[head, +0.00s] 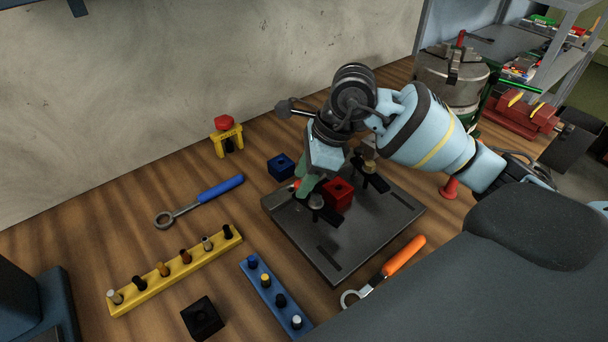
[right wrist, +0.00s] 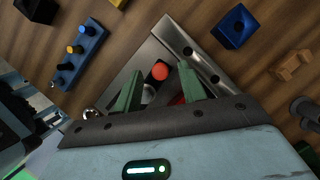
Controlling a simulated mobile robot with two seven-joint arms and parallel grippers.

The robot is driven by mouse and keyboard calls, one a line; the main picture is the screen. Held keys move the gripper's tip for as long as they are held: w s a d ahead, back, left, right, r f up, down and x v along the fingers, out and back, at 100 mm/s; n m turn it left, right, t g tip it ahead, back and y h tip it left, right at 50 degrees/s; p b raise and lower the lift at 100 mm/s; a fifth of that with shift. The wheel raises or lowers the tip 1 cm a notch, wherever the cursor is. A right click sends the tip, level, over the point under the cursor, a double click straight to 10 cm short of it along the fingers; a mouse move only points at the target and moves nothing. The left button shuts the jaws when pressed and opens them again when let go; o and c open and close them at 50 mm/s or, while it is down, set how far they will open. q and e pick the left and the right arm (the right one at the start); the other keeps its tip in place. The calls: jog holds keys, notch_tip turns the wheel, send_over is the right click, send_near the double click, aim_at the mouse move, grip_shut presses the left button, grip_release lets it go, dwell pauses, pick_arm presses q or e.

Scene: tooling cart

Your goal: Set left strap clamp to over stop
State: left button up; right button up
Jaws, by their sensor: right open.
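The dark fixture plate (head: 345,250) lies on the wooden bench with a red block (head: 338,194) on it. The left strap clamp (head: 316,203) stands at the block's left side; its strap is partly hidden. Another strap clamp (head: 374,181) is at the right, partly behind my arm. My right gripper (head: 303,182) is low over the plate's left corner, beside the left clamp. In the right wrist view its green fingers (right wrist: 160,75) are apart, with an orange-red knob (right wrist: 160,71) between them in the picture. I cannot tell whether they touch it. My left gripper is not in view.
A blue block (head: 281,166) and a blue-handled wrench (head: 200,201) lie left of the plate. A yellow peg rail (head: 178,270), a blue peg rail (head: 274,296) and a black block (head: 202,318) are in front. An orange-handled wrench (head: 385,270) lies at the plate's right edge.

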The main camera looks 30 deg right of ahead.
jog(key=shift+a+f, duration=0.1)
jog(key=shift+f, duration=0.1)
grip_shut()
